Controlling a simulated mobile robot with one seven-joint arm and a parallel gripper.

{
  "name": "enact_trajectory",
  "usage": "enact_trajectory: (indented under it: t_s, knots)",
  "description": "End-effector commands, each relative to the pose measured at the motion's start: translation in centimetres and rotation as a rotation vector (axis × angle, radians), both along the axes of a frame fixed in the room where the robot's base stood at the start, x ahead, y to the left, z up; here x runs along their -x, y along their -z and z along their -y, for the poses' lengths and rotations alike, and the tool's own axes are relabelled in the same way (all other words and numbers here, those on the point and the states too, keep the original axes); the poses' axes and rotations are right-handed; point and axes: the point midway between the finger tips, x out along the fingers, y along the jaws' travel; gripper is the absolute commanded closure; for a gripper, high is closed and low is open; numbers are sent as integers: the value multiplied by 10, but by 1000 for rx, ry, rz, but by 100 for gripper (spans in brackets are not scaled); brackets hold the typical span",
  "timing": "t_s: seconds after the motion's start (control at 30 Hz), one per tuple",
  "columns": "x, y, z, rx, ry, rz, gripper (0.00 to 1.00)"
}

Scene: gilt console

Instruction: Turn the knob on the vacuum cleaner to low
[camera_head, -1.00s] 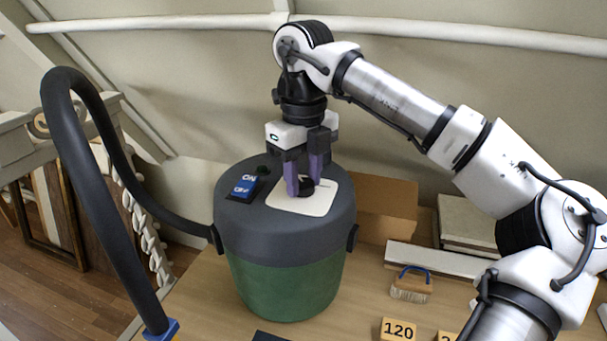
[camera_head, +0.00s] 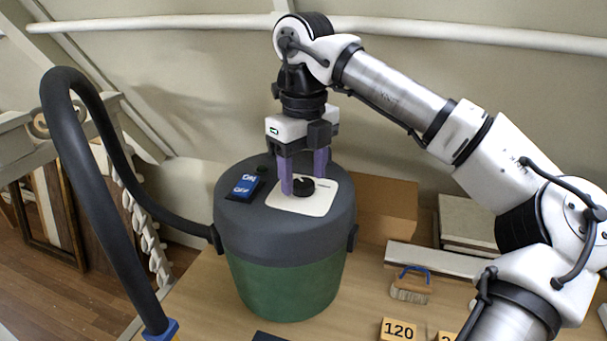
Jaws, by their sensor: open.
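The vacuum cleaner (camera_head: 288,280) is a green drum with a dark grey lid, standing on the wooden table. On its lid is a white plate (camera_head: 318,207) with a small black knob (camera_head: 303,188). The plate's markings are too small to read. My gripper (camera_head: 304,178) points down over the plate, its two purple fingers open. The left finger is beside the knob's left, the right finger behind and to its right. I cannot tell whether either finger touches the knob.
A thick black hose (camera_head: 85,160) arches on the left and joins the drum's side. A cardboard box (camera_head: 388,207) stands behind right. A small brush (camera_head: 411,287) and number blocks (camera_head: 399,330) lie on the table at right. Space above the lid's front is clear.

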Motion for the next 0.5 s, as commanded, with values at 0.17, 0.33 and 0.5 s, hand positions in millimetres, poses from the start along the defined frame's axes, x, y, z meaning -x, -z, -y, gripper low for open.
enact_trajectory:
  t_s: [0.17, 0.33, 0.5]
  knots:
    - [0, -33, -1, 0, 0, 4, 43]
    - [0, -76, -1, 2, 3, 6, 43]
    - [0, -108, 0, 2, 3, 6, 43]
